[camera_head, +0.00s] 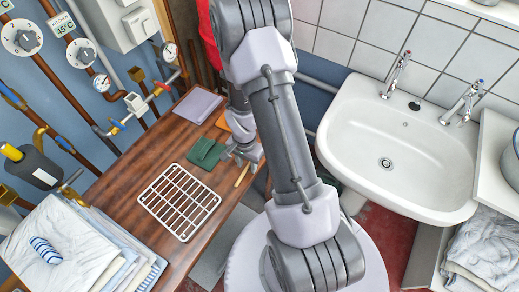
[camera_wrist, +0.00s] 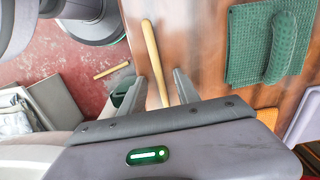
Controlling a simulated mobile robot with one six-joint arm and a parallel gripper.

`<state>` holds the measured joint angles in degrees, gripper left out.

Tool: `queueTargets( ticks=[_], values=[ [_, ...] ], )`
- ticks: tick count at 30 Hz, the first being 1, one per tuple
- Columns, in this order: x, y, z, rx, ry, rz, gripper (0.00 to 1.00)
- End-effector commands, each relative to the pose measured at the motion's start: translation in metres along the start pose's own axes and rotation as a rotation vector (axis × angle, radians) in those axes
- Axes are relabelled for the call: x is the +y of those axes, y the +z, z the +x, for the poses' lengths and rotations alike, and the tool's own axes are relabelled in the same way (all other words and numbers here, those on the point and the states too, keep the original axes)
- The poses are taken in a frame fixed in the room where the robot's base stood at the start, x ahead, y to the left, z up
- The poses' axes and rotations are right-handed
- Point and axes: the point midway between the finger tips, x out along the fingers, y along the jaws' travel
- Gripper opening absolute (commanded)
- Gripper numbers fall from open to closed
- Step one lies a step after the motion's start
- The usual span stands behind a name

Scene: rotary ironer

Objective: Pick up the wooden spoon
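A slim wooden stick, which looks like the wooden spoon's handle (camera_wrist: 151,45), lies on the brown wooden table near its edge. Its lower end in the wrist view is hidden behind my gripper's body, so I cannot see a spoon bowl. It also shows in the head view as a short pale piece (camera_head: 242,176), partly hidden by my gripper. My gripper (camera_wrist: 158,88) is open, with its two fingers apart on either side of the stick. I cannot tell how high the fingers are above the table. In the head view my gripper (camera_head: 242,158) is over the table's right edge.
A green cloth (camera_wrist: 242,50) with a green handle-like roll lies beside the spoon. A metal rack (camera_head: 180,201) and folded linen (camera_head: 65,250) are on the table. Another wooden stick (camera_wrist: 111,70) lies on the red floor. A white sink (camera_head: 400,150) is at right.

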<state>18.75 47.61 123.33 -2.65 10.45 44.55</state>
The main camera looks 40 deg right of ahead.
Motion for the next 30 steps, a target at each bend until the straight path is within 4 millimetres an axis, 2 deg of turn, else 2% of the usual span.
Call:
queueTargets(
  ticks=[3,9,20,23,27,30],
  values=[
    [0.0,0.0,-0.002,0.0,0.0,0.0,0.38],
    [0.0,0.0,-0.002,0.0,0.0,0.0,0.0],
    [0.0,0.0,-0.005,0.0,0.0,0.0,0.0],
    [-0.001,-0.001,-0.026,0.002,-0.002,0.0,0.0],
    [-0.001,-0.001,-0.066,0.002,-0.003,0.0,0.0],
    [-0.001,-0.001,-0.088,0.002,-0.002,0.0,0.0]
  ],
)
